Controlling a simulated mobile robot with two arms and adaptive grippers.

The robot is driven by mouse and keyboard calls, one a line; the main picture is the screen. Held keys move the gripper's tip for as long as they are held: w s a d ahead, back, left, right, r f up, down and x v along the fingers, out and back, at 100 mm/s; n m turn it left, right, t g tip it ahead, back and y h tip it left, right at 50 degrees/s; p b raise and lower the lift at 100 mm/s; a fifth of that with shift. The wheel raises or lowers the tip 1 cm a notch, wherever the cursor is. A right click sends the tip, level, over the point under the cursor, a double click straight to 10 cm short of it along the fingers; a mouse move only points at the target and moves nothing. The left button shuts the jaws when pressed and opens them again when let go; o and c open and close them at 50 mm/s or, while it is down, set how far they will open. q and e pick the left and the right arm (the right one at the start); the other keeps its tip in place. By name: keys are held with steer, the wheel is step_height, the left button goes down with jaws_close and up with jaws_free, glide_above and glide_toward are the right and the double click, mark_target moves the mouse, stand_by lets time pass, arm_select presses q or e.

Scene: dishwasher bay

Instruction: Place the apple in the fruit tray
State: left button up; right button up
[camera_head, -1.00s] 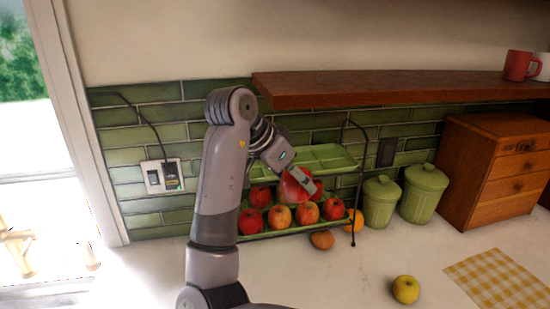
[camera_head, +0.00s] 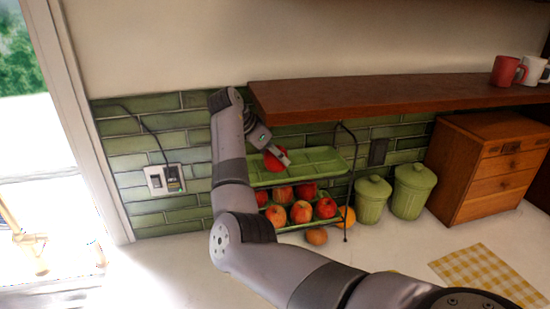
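A red apple (camera_head: 272,161) is at the fingers of my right gripper (camera_head: 279,154), over the left end of the upper tier of a green two-tier fruit tray (camera_head: 318,162). The fingers appear shut on it, though they are small and partly hidden. I cannot tell whether the apple touches the tier. The rest of the upper tier is empty. Several red apples (camera_head: 301,212) lie in the lower tier. My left gripper is not in view.
A wooden shelf (camera_head: 390,97) overhangs close above the tray. An orange (camera_head: 346,216) and a brown round item (camera_head: 316,236) lie by its front. Green canisters (camera_head: 372,199) and a wooden drawer box (camera_head: 488,170) stand right. My arm crosses the counter's front.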

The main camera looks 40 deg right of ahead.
mark_target(275, 163)
step_height(275, 163, down, 2)
steer(key=shift+p, duration=0.7)
steer(key=shift+f, duration=0.25)
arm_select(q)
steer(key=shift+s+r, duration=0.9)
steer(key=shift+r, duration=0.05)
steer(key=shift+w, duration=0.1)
arm_select(e)
steer(key=shift+f, duration=0.1)
steer(key=shift+f, duration=0.15)
steer(key=o, duration=1.4)
steer(key=shift+c, duration=0.2)
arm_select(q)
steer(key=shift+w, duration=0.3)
